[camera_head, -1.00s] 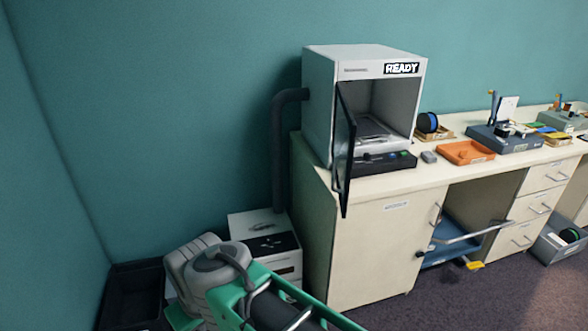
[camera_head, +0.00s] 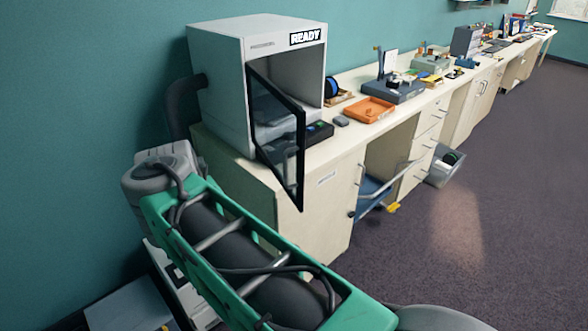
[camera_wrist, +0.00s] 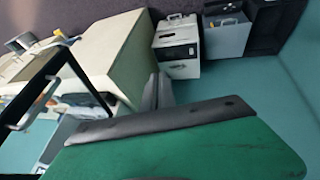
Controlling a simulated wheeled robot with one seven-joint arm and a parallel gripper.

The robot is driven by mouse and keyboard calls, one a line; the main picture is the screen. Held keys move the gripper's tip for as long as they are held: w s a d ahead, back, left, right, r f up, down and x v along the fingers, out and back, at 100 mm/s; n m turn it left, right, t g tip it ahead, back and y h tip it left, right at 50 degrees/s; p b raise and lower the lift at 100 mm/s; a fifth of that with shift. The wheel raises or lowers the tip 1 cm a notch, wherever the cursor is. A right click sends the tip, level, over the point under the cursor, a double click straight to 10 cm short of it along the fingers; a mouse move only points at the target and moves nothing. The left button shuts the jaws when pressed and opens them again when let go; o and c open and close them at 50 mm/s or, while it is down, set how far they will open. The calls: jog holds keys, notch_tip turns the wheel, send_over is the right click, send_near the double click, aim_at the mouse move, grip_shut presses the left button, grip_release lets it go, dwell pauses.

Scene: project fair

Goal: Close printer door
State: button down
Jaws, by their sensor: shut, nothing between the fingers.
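The white printer (camera_head: 218,62) with a READY sign stands on the counter in the head view. Its black-framed glass door (camera_head: 300,150) hangs open from the left side of the opening, jutting out past the counter's front edge. In the wrist view the door's dark frame (camera_wrist: 88,82) shows at the left, with a pale bar-like part beside it. My gripper (camera_wrist: 158,88) is shut and empty in the wrist view, to the right of the door frame and apart from it.
The cream counter (camera_head: 345,145) runs to the right with an orange tray (camera_head: 370,109) and a spool (camera_head: 331,87) on it. A blue cart (camera_head: 372,190) sits underneath. White boxes (camera_wrist: 177,45) stand on the floor beside the counter. Carpet to the right is open.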

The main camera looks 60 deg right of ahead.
jog(key=s+d+r+m+h, duration=0.2)
jog(key=d+r, duration=0.3)
jog(key=d, duration=0.3)
jog(key=m+g+h, duration=0.2)
jog(key=m+g, duration=0.1)
send_near(298, 179)
jog(key=b+x, duration=0.1)
jog(key=x, duration=0.3)
jog(key=shift+s+d+f, duration=0.1)
jog(key=shift+s+d, duration=0.05)
jog(key=shift+d, duration=0.1)
